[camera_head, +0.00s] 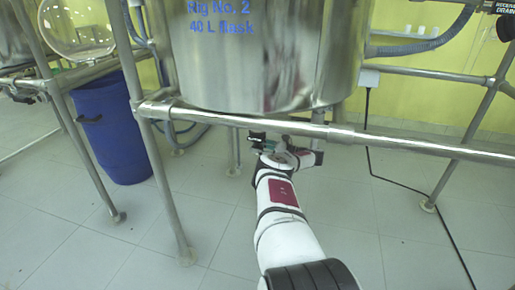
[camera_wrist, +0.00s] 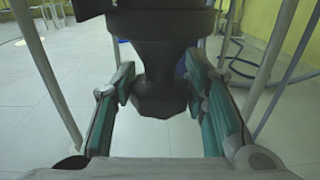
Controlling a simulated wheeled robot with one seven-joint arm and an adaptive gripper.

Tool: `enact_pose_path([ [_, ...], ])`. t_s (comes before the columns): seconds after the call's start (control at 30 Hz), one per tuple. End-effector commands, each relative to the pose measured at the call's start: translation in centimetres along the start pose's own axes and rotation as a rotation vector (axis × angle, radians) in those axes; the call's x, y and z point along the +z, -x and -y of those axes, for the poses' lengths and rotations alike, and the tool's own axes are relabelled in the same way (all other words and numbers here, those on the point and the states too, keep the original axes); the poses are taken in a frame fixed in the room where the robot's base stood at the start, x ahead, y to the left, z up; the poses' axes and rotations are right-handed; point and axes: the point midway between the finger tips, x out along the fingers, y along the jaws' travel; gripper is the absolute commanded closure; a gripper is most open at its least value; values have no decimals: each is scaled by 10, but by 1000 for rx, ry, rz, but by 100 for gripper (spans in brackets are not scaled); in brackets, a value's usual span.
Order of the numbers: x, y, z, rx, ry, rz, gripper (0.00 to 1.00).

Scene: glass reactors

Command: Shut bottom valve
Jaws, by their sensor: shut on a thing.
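The steel vessel (camera_head: 260,70) marked "Rig No. 2 40 L flask" hangs above my arm in the head view. The bottom valve (camera_wrist: 160,88) is a dark, tapered body with a blocky lower end, hanging between my fingers in the wrist view. My gripper (camera_wrist: 165,85) has teal-padded fingers on either side of it and is shut on it. In the head view my gripper (camera_head: 262,138) is under the vessel, just below the front rail, small and partly hidden by my own arm. The valve's handle position cannot be made out.
A steel frame rail (camera_head: 310,131) crosses in front of the vessel, just above my wrist. Frame legs stand on both sides. A blue bin (camera_head: 112,138) is at left, and a black cable (camera_head: 412,190) runs along the floor at right. Tiled floor below is mostly clear.

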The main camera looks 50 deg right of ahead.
Motion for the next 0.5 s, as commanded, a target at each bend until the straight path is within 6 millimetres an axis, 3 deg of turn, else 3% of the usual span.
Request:
enact_pose_path([
  [0.5,1,-2,-1,100,0,3,88],
])
